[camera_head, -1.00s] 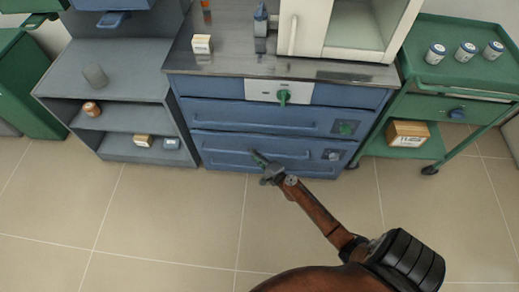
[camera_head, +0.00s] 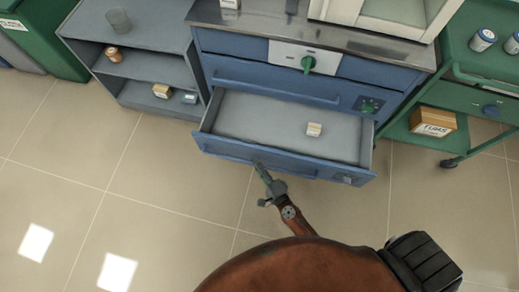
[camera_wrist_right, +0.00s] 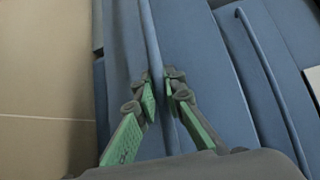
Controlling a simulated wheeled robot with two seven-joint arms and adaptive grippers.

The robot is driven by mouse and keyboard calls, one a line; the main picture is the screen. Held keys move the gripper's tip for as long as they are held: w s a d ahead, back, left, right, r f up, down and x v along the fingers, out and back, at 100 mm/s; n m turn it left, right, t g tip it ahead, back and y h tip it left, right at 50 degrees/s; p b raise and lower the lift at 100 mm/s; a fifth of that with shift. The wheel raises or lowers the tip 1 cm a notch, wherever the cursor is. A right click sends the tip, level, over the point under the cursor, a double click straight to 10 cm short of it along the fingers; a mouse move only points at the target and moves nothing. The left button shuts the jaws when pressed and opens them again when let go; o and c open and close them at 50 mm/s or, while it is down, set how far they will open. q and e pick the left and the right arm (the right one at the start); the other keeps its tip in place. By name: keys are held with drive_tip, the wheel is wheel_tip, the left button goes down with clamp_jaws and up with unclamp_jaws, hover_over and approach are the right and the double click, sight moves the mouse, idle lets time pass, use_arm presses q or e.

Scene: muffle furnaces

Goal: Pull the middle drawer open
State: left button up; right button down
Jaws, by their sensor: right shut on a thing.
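The blue cabinet has a top panel (camera_head: 225,42) with a green knob. Below it is a shut middle drawer (camera_head: 270,82) with a green knob at its right. The lowest drawer (camera_head: 280,160) is pulled out, and its grey inside shows. My right gripper (camera_head: 261,168) is at the front of this lowest drawer. In the wrist view its green-padded fingers (camera_wrist_right: 161,92) are shut on the long blue handle bar (camera_wrist_right: 151,45). The left gripper is not in view.
An open grey shelf (camera_head: 140,60) stands left of the cabinet with small items on it. A green cart (camera_head: 455,85) with a box stands at the right. A white furnace (camera_head: 385,15) is on the worktop. The tiled floor in front is clear.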

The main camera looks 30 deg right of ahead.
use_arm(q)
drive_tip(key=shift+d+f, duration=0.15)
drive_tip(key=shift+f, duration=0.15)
use_arm(e)
drive_tip(key=shift+s+a, duration=0.5)
drive_tip(key=shift+s, duration=0.1)
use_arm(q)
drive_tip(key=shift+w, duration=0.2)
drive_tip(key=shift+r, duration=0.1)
use_arm(e)
drive_tip(key=c, duration=2.3)
unclamp_jaws()
drive_tip(key=shift+o, duration=0.2)
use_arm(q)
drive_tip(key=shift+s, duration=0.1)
use_arm(e)
drive_tip(key=s+d+r, duration=0.1)
drive_tip(key=s, duration=1)
drive_tip(key=shift+s+r, duration=0.3)
drive_tip(key=shift+s, duration=0.1)
